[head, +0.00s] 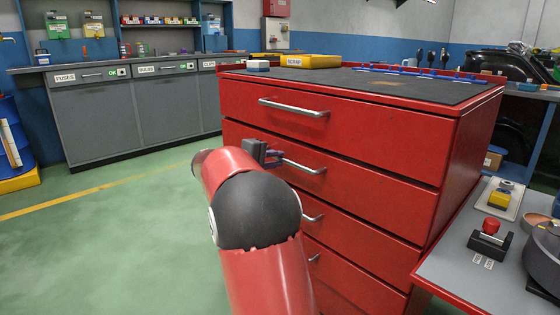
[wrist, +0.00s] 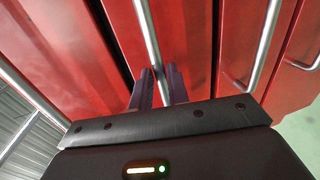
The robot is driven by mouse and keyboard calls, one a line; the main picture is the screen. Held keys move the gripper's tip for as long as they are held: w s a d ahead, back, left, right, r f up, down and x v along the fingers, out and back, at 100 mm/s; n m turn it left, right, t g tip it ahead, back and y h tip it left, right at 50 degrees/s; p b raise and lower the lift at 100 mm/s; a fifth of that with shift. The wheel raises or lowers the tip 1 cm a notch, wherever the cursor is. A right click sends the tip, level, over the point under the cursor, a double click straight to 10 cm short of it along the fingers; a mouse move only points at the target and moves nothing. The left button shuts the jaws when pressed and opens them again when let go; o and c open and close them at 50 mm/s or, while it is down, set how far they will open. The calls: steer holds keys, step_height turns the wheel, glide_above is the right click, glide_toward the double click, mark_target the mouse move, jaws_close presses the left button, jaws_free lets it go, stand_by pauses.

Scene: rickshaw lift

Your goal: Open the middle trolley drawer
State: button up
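The red trolley (head: 385,140) stands at centre right with several drawers stacked one above another, each with a silver bar handle. My gripper (head: 275,157) is at the left end of the second handle from the top (head: 305,167). In the wrist view the two dark fingers (wrist: 158,85) are close together with a handle bar (wrist: 150,40) between them, so my gripper looks shut on it. The drawer fronts look closed and about flush. My arm hides the left part of the lower drawers, and the trolley's bottom is out of view.
The trolley top carries a yellow SCRAP bin (head: 310,61) and small parts. A grey side table (head: 460,272) with a red button box (head: 490,238) stands close at the right. Open green floor (head: 110,240) lies to the left, before grey cabinets (head: 135,110).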

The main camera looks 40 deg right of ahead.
steer(key=shift+x, duration=1.1)
jaws_close()
steer(key=shift+a, duration=0.2)
